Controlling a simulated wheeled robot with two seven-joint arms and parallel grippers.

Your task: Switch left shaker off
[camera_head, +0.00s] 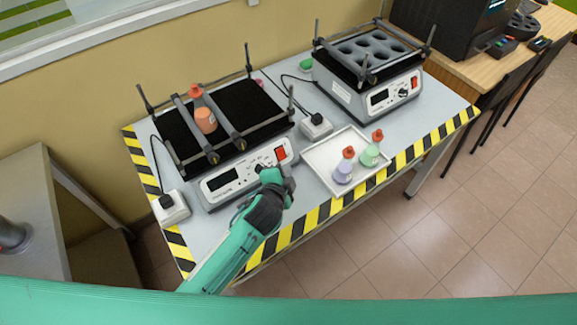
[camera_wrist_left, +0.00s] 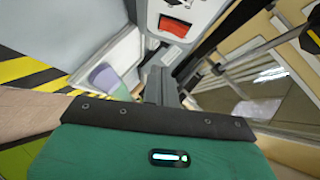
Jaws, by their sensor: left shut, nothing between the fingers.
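The left shaker (camera_head: 225,172) stands on the table with an orange bottle with a red cap (camera_head: 204,117) held between bars on its black platform. Its front panel has a display, a knob and a red switch (camera_head: 281,154). My left gripper (camera_head: 272,174) is shut and empty, just in front of the panel near the knob and just below the red switch. In the left wrist view the red switch (camera_wrist_left: 174,27) shows beyond the shut fingers (camera_wrist_left: 160,82). I cannot tell whether the fingers touch the panel. My right gripper is not in view.
A white tray (camera_head: 318,153) with a purple bottle (camera_head: 344,169) and a green bottle (camera_head: 370,153) sits right of my left gripper. The right shaker (camera_head: 345,97) stands behind it.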

